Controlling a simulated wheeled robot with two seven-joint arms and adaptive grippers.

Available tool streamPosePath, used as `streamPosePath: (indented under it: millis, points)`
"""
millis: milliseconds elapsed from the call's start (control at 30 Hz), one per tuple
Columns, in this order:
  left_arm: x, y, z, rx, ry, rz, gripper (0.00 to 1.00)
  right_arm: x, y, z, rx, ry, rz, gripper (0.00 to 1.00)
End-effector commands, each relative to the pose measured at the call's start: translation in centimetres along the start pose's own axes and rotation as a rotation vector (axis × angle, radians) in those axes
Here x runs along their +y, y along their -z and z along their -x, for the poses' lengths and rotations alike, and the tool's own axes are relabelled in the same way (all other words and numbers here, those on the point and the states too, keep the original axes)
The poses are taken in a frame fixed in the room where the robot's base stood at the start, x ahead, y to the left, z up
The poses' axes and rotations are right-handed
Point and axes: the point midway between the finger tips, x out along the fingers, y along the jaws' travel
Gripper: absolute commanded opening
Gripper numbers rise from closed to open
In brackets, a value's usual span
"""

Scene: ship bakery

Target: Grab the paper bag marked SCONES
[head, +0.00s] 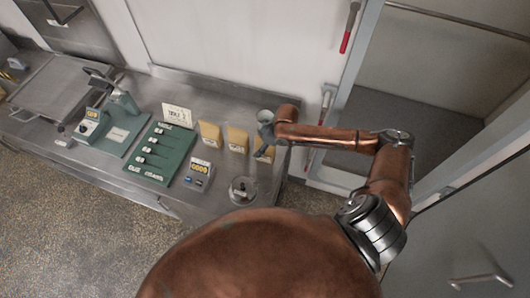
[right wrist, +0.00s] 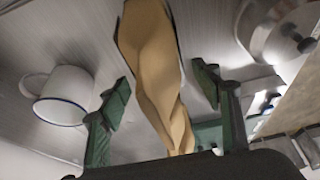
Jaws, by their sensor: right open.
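Three tan paper bags stand in a row on the steel counter: a left bag (head: 210,134), a middle bag (head: 237,140) and a right bag (head: 264,151). Their labels are too small to read in the head view. My right gripper (head: 266,146) is over the right bag and partly hides it. In the right wrist view, a tan bag (right wrist: 155,70) stands between the spread green fingers of my right gripper (right wrist: 160,90), with gaps on both sides. No marking shows on its visible side. My left gripper is not in view.
A mug (right wrist: 66,95) stands close beside the right gripper, at the counter's back right. A round metal container (head: 243,190) is at the front edge. A small device with a display (head: 198,173), a green board (head: 157,160) and a card (head: 177,115) stand left.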

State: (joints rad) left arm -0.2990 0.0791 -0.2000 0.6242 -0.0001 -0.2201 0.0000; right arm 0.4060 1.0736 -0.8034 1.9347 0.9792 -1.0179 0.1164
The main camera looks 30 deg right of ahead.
Motion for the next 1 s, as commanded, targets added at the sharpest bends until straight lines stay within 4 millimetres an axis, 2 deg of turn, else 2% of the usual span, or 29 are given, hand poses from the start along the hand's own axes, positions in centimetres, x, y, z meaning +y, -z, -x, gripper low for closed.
streamPosePath:
  millis: [100,333,1000]
  points:
    - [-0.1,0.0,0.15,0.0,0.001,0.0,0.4,-0.01,-0.08,-0.86,-0.001,0.0,0.0,0.59]
    - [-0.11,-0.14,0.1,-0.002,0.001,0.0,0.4,0.0,-0.17,-0.98,-0.001,-0.001,-0.001,0.59]
    - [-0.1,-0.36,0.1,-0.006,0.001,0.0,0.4,0.04,-0.18,-0.93,-0.001,-0.001,-0.001,0.13]
